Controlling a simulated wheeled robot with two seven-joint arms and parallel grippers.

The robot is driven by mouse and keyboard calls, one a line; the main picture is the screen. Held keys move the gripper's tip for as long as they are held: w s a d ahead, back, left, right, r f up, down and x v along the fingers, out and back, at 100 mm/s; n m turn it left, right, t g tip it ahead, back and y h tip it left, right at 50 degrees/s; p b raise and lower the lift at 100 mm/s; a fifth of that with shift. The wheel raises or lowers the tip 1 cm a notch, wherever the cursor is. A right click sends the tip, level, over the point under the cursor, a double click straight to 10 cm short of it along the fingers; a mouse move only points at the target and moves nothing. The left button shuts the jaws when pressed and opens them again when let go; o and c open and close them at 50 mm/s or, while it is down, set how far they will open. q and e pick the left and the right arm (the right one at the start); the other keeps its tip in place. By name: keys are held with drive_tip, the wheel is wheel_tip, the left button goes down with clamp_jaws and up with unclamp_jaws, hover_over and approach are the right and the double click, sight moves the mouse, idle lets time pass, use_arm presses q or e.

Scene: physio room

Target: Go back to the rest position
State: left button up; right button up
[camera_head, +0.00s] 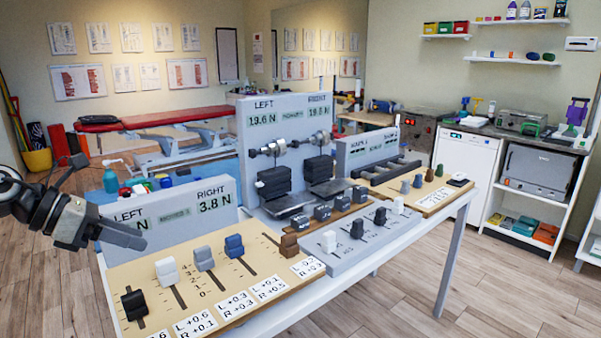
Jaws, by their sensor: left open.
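My left gripper (135,233) comes in from the left edge, at the left end of the test bench (368,256). It is open and empty, in front of the left display panel (208,191) and covers part of its readout. Below and to its right in the picture is a tan slider board (222,292) with a black knob (134,304), a white knob (166,271), a grey knob (204,258) and a blue knob (234,246). No contact with the knobs shows. My right gripper is out of view.
The tall middle panel (290,112) reads 19.6 N at left. A grey slider board (368,238) and another tan board (420,193) continue rightward. A soap bottle (112,176) stands behind the left panel. A treatment couch (170,116) is behind. Floor (510,290) at front right is clear.

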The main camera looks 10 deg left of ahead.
use_arm(q)
drive_tip(key=s+d+f+n+t+h+b, duration=0.1)
drive_tip(key=d+f+n+t+h, duration=0.2)
drive_tip(key=d+f+n, duration=0.6)
drive_tip(key=s+d+f+n+t+h+b, duration=0.1)
drive_tip(key=d+f+n+t+h+b, duration=0.15)
drive_tip(key=d+f+n, duration=0.6)
drive_tip(key=s+d+f+n+g+y, duration=0.1)
drive_tip(key=s+d+f+n+y, duration=0.2)
drive_tip(key=s+f+n+y, duration=0.2)
drive_tip(key=s+d+f+n+y+b, duration=0.1)
drive_tip(key=s+d+f+n+y, duration=0.2)
drive_tip(key=s+f+n, duration=0.8)
drive_tip(key=f+n+y, duration=0.1)
drive_tip(key=n+y, duration=0.1)
drive_tip(key=n, duration=0.6)
drive_tip(key=shift+g+b, duration=0.3)
drive_tip(key=shift+g, duration=0.05)
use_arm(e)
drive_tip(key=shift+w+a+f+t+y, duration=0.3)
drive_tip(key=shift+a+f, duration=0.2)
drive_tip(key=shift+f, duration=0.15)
